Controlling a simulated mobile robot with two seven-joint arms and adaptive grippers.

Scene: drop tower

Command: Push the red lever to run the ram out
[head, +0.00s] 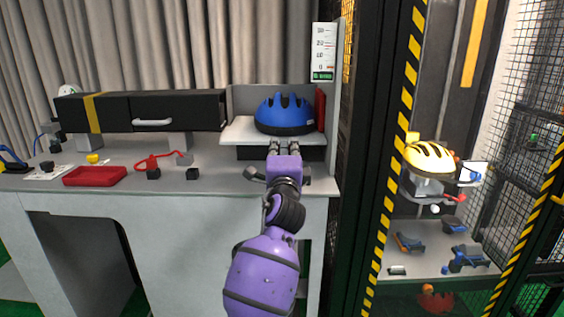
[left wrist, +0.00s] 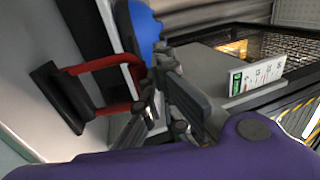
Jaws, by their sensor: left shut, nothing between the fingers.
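The red lever shows in the left wrist view as a red U-shaped bar (left wrist: 104,65) on a black block (left wrist: 62,98), beside my fingers; I cannot tell whether they touch it. In the head view my arm hides most of that spot. My left gripper (head: 285,147) is shut and empty, at the front of the white shelf, just before the blue helmet (head: 284,114). It also shows in the left wrist view (left wrist: 158,88). The ram seems to be the long black housing (head: 175,109) with a yellow band, left of the helmet. My right gripper is not in view.
A red plate (head: 320,108) stands right of the helmet. A red tray (head: 95,176) and a red cord (head: 158,157) lie on the grey bench (head: 225,184). A striped caged tower (head: 408,95) with a yellow helmet (head: 429,156) stands at right.

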